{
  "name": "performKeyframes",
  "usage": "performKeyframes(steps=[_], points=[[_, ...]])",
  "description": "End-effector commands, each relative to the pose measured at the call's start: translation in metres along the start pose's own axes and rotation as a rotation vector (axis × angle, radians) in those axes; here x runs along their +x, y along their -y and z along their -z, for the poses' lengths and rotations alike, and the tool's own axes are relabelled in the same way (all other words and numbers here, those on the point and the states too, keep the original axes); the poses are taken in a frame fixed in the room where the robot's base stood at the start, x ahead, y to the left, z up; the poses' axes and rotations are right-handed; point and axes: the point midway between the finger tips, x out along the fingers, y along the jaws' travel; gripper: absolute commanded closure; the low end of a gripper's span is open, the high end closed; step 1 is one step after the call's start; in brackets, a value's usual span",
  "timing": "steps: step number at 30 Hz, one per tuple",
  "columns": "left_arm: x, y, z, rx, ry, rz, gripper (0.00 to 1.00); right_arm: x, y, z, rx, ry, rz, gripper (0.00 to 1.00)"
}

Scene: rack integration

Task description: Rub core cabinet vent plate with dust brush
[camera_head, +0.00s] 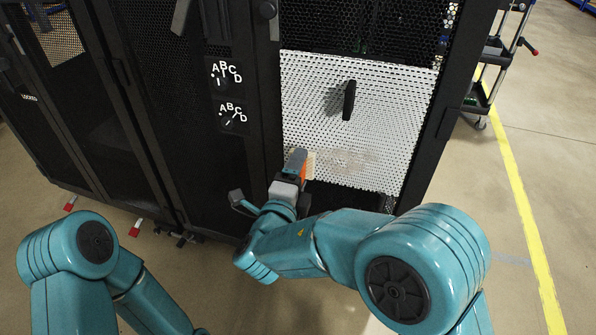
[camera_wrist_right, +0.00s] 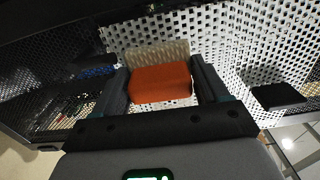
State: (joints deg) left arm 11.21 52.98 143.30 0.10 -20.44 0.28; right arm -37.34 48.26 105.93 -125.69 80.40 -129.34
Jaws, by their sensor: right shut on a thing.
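The vent plate (camera_head: 400,115) is a white perforated panel on the cabinet, with a black handle (camera_head: 349,100) standing out from it. A brownish dusty smear (camera_head: 345,158) lies across its lower part. My right gripper (camera_head: 298,172) is at the plate's lower left. In the right wrist view it is shut on the dust brush, with a finger on each side of its orange body (camera_wrist_right: 160,85). The pale bristles (camera_wrist_right: 155,57) point toward the vent plate (camera_wrist_right: 240,60); whether they touch it I cannot tell. My left arm is at lower left, its gripper out of view.
The dark cabinet frame borders the plate, with two ABCD dials (camera_head: 228,75) on the left post. A dark mesh panel (camera_head: 360,28) is above the plate. A cart (camera_head: 495,60) stands at right, beside a yellow floor line (camera_head: 525,205). The floor at right is mostly clear.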

Motion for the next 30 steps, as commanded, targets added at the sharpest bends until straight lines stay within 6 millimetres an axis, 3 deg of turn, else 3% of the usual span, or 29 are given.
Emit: performKeyframes(steps=[30], points=[[-0.006,-0.002,0.000,0.000,0.000,0.000,0.16,0.021,0.000,0.002,0.000,-0.001,0.000,0.51]])
